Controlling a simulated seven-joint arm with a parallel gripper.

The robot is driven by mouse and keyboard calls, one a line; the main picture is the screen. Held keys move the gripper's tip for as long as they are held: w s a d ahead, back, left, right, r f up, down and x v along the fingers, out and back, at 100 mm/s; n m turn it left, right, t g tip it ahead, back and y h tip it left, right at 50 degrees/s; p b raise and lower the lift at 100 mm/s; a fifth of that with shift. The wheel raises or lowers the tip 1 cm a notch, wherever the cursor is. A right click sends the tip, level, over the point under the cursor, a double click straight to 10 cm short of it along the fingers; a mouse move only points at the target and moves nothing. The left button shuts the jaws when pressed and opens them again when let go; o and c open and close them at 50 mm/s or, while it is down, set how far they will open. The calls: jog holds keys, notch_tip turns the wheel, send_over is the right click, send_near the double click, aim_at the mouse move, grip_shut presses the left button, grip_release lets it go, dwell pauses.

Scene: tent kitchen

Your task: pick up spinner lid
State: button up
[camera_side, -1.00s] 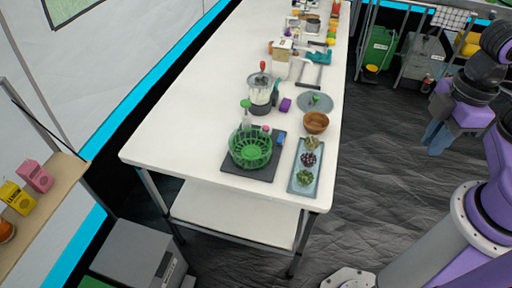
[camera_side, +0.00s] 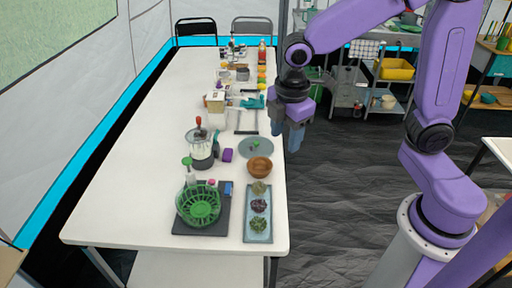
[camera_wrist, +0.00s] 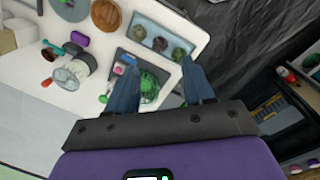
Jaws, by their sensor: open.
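A flat grey-blue disc with a small green knob, which looks like the spinner lid (camera_side: 256,147), lies on the white table near its right edge. It shows partly at the top left of the wrist view (camera_wrist: 71,10). A green slotted spinner basket (camera_side: 198,206) stands on a dark mat nearer the front; in the wrist view the basket (camera_wrist: 151,86) is partly behind my left finger. My gripper (camera_side: 291,138) is open and empty, fingers pointing down, above and to the right of the lid, around the table's right edge. It touches nothing that I can see.
A brown bowl (camera_side: 260,167) sits just in front of the lid. A blue tray (camera_side: 250,229) holds several small portions of greens and dark food. A clear canister (camera_side: 201,150) and a purple block (camera_side: 228,155) stand left of the lid. The table's left side is clear.

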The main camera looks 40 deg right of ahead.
jog(key=w+d+f+n+h, duration=0.1)
jog(key=w+f, duration=0.1)
jog(key=w, duration=0.5)
jog(key=w+d+f+n, duration=0.1)
jog(key=w+d+n, duration=0.1)
jog(key=w, duration=0.5)
jog(key=n+h, duration=0.1)
jog(key=n, duration=0.2)
send_near(256, 142)
jog(key=shift+x, duration=4.3)
grip_shut()
